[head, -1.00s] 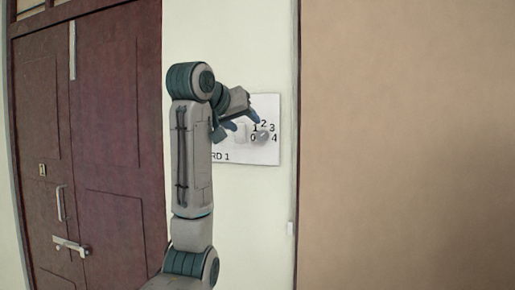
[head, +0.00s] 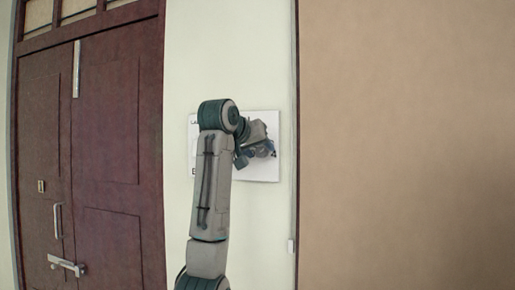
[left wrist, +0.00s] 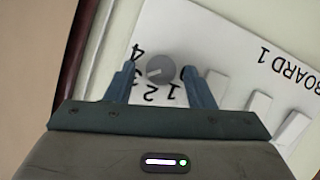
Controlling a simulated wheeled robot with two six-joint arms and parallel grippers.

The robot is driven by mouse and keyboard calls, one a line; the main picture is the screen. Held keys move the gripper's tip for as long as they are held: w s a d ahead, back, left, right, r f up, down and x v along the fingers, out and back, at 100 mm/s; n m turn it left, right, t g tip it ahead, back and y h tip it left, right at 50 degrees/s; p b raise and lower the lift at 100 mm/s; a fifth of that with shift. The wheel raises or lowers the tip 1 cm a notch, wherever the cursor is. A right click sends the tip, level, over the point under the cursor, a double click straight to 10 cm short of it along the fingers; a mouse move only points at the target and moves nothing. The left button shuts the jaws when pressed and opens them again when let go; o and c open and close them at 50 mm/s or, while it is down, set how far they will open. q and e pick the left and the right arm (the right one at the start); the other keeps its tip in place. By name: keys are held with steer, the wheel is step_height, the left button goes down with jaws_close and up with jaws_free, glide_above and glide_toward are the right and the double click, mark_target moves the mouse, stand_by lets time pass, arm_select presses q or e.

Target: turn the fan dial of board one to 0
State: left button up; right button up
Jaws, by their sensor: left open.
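Board one (head: 262,174) is a white panel on the pale wall, mostly covered by my left arm in the head view. In the left wrist view the board (left wrist: 205,32) carries upside-down "BOARD 1" lettering. Its round grey fan dial (left wrist: 160,69) has numbers 0 to 4 around it, with 3 partly covered by a finger. The dial's light mark appears to point toward 3. My left gripper (left wrist: 159,72) is open, with one finger on each side of the dial; contact cannot be told. In the head view the left gripper (head: 265,150) is in front of the board and hides the dial.
Several white rocker switches (left wrist: 258,106) sit beside the dial on the board. A dark red double door (head: 108,150) with a handle and latch is at left. A brown surface (head: 405,145) fills the right side. The pale wall below the board is clear.

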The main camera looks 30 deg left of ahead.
arm_select(q)
steer(key=shift+w, duration=0.1)
steer(key=c, duration=1)
steer(key=shift+f, duration=0.1)
